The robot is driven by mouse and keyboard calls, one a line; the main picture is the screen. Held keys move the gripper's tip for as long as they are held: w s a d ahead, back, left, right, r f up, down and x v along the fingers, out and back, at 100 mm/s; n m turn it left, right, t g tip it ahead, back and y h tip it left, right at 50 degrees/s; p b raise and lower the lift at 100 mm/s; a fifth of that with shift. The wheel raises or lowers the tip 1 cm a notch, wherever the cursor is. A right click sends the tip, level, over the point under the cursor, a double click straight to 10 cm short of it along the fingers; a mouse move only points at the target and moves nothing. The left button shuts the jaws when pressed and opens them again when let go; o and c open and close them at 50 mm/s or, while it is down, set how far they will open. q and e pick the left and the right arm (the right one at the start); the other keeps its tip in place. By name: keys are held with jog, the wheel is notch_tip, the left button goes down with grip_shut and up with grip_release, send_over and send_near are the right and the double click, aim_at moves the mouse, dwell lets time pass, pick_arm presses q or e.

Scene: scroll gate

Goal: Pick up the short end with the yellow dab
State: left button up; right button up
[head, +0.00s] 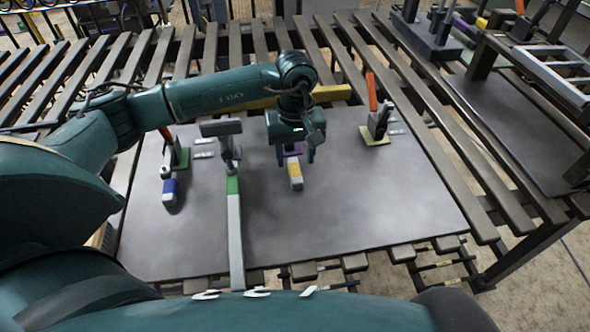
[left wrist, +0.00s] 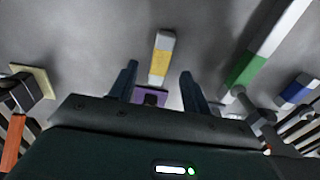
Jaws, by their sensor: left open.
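The short end with the yellow dab (head: 296,176) is a small pale block with a yellow band, lying on the grey board near its middle. It also shows in the left wrist view (left wrist: 161,57), ahead of a purple piece (left wrist: 150,97). My left gripper (head: 295,158) is over the purple piece, at the block's far end. In the left wrist view its two fingers (left wrist: 158,70) are spread, with the yellow part seen between them. I cannot tell whether they touch it. My right gripper is not in view.
A long pale bar with a green band (head: 234,230) lies to the left, and a blue-banded short end (head: 170,188) is farther left. Orange-handled clamps stand at left and right (head: 371,92). The grey board (head: 380,210) is bare at front right.

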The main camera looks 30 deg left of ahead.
aim_at(295, 169)
pick_arm(q)
jog(key=shift+f+p, duration=0.35)
jog(key=shift+f, duration=1.55)
grip_shut()
jog(key=shift+r, duration=0.1)
